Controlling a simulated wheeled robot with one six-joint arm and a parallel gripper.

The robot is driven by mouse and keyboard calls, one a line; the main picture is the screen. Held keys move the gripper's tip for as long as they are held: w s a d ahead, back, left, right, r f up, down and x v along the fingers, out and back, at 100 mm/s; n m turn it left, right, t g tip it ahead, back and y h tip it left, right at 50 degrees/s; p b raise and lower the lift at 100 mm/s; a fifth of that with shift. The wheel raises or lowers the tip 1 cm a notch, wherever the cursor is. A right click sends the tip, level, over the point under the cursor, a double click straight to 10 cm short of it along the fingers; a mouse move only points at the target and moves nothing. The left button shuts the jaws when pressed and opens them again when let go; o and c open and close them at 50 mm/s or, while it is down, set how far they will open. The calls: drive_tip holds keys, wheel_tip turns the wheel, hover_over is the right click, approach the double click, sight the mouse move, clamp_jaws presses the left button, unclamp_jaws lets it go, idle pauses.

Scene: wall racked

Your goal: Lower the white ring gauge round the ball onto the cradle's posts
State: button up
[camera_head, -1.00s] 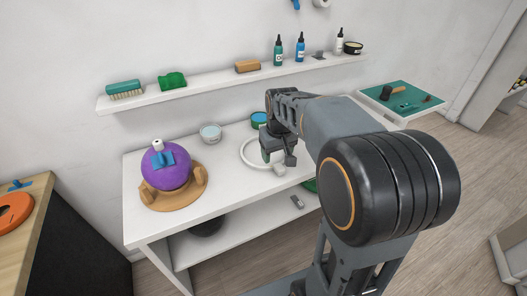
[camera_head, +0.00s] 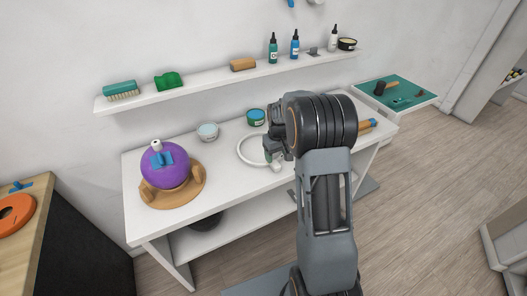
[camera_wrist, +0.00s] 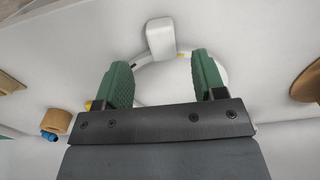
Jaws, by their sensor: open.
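The white ring gauge (camera_head: 240,152) lies flat on the white bench, and its right part is hidden behind my gripper (camera_head: 275,156). In the wrist view my gripper (camera_wrist: 160,62) is open and empty, its two green fingers apart over the ring, with a white block (camera_wrist: 160,38) at the ring's edge just beyond the fingertips. The purple ball (camera_head: 165,168) rests in the round wooden cradle (camera_head: 190,193) at the bench's left end, well left of the ring. A blue piece and a white knob are on top of the ball.
A pale bowl (camera_head: 208,131) and a green-blue tin (camera_head: 256,117) stand behind the ring. A wall shelf (camera_head: 205,85) with brushes and bottles runs above the bench (camera_head: 215,205). A wooden-handled item (camera_head: 368,124) is at the right. The bench between cradle and ring is clear.

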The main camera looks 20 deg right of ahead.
sight(276, 164)
drive_tip(key=shift+a+f+p, duration=0.15)
drive_tip(key=shift+f+p, duration=0.65)
drive_tip(key=shift+f, duration=1.95)
drive_tip(key=c, duration=1)
drive_tip(key=shift+w+r, duration=0.1)
